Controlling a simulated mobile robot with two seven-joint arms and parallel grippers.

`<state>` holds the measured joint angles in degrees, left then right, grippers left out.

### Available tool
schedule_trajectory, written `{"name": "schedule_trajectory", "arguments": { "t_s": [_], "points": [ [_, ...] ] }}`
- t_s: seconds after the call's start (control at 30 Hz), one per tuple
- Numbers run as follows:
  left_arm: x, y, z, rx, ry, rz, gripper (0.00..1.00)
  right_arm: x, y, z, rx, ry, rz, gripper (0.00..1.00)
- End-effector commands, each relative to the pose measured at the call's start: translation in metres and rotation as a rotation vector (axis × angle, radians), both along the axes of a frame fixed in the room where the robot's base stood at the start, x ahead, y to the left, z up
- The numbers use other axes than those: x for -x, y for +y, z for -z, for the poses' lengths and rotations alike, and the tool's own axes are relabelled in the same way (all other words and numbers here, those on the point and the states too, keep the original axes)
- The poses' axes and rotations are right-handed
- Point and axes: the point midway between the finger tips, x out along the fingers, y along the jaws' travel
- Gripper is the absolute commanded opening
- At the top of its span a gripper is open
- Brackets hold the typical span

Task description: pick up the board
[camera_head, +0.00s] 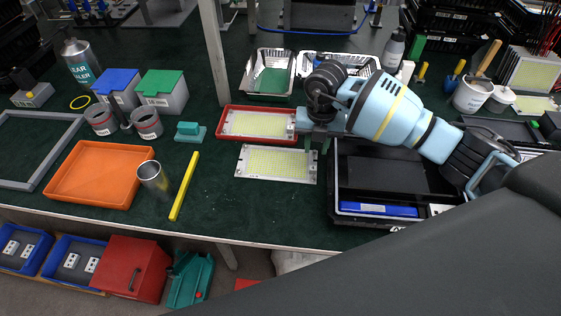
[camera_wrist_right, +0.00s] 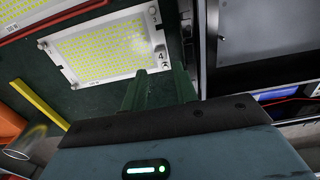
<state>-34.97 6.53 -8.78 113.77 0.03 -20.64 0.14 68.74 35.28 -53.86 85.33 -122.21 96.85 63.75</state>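One white board with a yellow LED grid (camera_head: 275,162) lies flat on the green table top, in front of the red tray; it also shows in the right wrist view (camera_wrist_right: 105,48). A second, similar board (camera_head: 255,124) lies in the red tray (camera_head: 222,122). My right gripper (camera_head: 316,147) is over the right end of the front board. In the right wrist view its green fingers (camera_wrist_right: 162,75) stand apart, with the board's corner marked 4 showing near and between their tips. I cannot tell whether they touch it. My left gripper is not in view.
A black case (camera_head: 385,223) stands close to the right of the board, under my right arm. A yellow bar (camera_head: 184,186) and an orange tray (camera_head: 98,175) lie to the left. The table in front of the board is clear.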

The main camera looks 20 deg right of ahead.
Motion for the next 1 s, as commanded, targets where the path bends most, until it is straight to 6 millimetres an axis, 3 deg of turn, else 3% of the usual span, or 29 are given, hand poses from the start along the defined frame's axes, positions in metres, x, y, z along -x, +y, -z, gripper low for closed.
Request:
{"name": "schedule_trajectory", "arguments": {
  "t_s": [0.2, 0.47, 0.8, 1.0],
  "points": [
    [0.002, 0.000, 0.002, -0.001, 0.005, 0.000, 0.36, 0.001, 0.001, 0.023, -0.001, 0.005, -0.001, 0.29],
    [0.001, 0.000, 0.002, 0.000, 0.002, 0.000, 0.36, 0.001, 0.000, 0.029, 0.000, 0.003, -0.001, 0.29],
    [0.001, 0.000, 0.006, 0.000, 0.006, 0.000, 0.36, 0.001, 0.001, 0.073, -0.001, 0.005, -0.001, 0.29],
    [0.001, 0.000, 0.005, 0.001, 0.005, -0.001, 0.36, 0.001, 0.001, 0.077, -0.001, 0.002, -0.002, 0.29]
  ]
}}
